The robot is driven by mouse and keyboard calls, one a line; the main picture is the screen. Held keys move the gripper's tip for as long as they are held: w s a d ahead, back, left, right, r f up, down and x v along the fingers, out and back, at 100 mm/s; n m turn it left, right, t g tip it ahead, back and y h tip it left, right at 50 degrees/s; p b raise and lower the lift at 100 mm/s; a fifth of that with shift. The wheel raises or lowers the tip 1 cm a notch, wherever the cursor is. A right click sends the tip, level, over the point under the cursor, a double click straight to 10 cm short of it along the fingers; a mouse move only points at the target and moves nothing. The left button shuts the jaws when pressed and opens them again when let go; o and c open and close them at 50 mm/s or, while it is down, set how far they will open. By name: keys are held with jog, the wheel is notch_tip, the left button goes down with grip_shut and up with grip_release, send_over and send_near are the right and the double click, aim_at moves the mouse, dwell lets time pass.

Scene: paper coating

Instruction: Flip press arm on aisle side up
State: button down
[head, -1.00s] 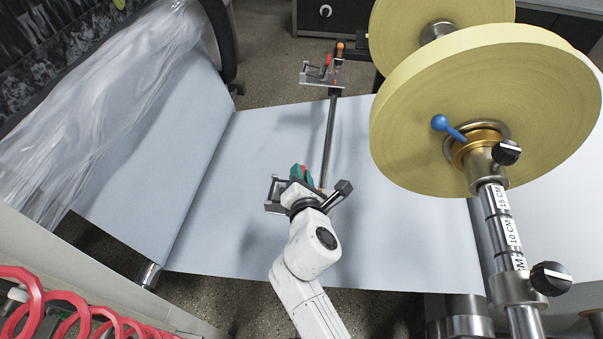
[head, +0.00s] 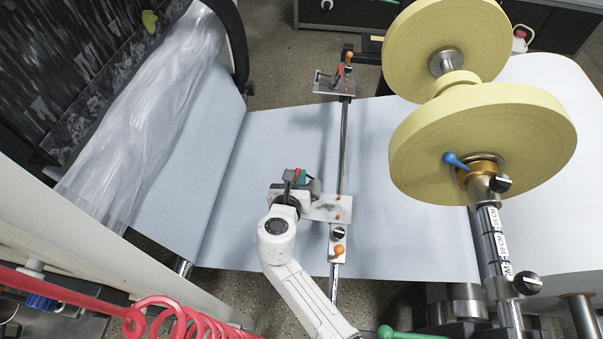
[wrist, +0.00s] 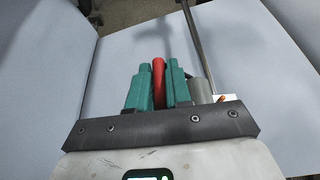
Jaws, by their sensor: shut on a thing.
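My gripper (head: 302,178) is over the white paper web, at the near end of a thin metal rod. In the wrist view its two green fingers (wrist: 158,72) are shut around a red handle (wrist: 158,88). This handle belongs to the near press arm, whose metal plate (head: 326,209) reaches from my gripper to the rod (head: 344,150). A clamp block with an orange knob (head: 338,250) sits on the rod beside it. My wrist hides much of the arm in the head view. A second press arm (head: 327,82) with a red handle is at the rod's far end.
Large yellow rolls (head: 483,140) on a shaft stand to the right, with a blue lever (head: 455,160). Clear plastic film (head: 140,130) hangs at the left. Red coiled hose (head: 165,318) is at the lower left. The paper (head: 285,140) lies open around the rod.

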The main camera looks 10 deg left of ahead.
jog(key=shift+a+f+n+h, duration=0.2)
jog(key=shift+a+n+h, duration=0.3)
jog(key=shift+a, duration=0.9)
jog(key=c, duration=1.1)
grip_release()
jog(key=shift+a+f, duration=0.1)
jog(key=p+v, duration=0.1)
jog(key=v, duration=0.9)
jog(key=shift+s+r+p, duration=0.2)
jog(key=shift+s+p, duration=0.15)
jog(key=shift+p, duration=0.05)
